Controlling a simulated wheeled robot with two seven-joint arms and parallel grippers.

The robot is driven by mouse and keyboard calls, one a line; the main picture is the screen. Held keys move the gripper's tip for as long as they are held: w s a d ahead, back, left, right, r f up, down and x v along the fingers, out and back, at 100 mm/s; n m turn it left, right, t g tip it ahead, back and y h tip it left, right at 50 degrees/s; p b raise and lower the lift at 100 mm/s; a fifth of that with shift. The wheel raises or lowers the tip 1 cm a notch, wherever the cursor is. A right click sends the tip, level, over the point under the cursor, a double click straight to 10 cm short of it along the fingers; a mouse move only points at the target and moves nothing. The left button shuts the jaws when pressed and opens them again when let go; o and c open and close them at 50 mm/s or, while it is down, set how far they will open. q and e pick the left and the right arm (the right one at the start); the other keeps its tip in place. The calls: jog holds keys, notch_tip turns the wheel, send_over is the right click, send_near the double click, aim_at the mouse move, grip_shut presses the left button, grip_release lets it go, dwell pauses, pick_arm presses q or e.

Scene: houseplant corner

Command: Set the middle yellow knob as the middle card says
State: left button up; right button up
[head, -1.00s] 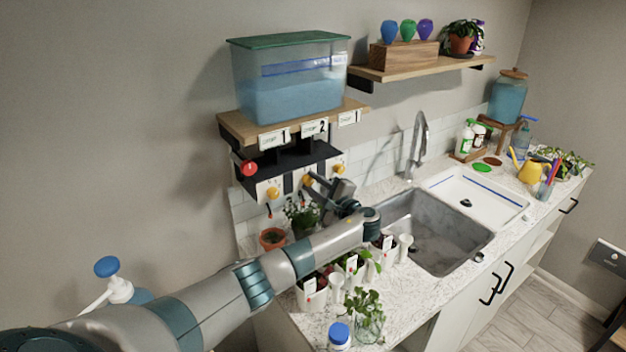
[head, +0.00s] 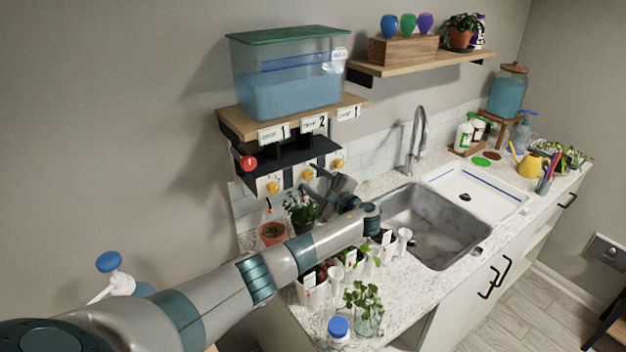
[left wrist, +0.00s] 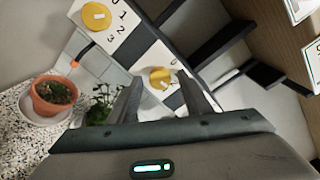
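The middle yellow knob (head: 307,174) is on the white panel under the small wooden shelf, between two other yellow knobs. The middle card (head: 314,123) above it reads 2. My left gripper (head: 328,188) is just below and right of the middle knob, apart from it. In the left wrist view the middle knob (left wrist: 160,77) shows beyond and between the two spread fingers of my left gripper (left wrist: 160,92), which hold nothing. Its pale mark is too small to read surely, and the gripper hides part of its scale. My right gripper is not in view.
The left knob (left wrist: 97,16) has a scale with 1, 2 and 3. A red ball-ended lever (head: 249,163) sticks out left of the panel. A terracotta pot (head: 272,233) and a flowering plant (head: 301,209) stand below. Potted seedlings line the counter (head: 405,275) under my arm.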

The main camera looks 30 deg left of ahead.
pick_arm(q)
jog(key=shift+d, duration=0.1)
jog(key=f+b+v, duration=0.1)
jog(key=b+v, duration=0.5)
jog(key=v, duration=1.1)
jog(key=shift+r, duration=0.4)
jog(key=shift+s+d, duration=0.1)
jog(key=shift+d, duration=0.1)
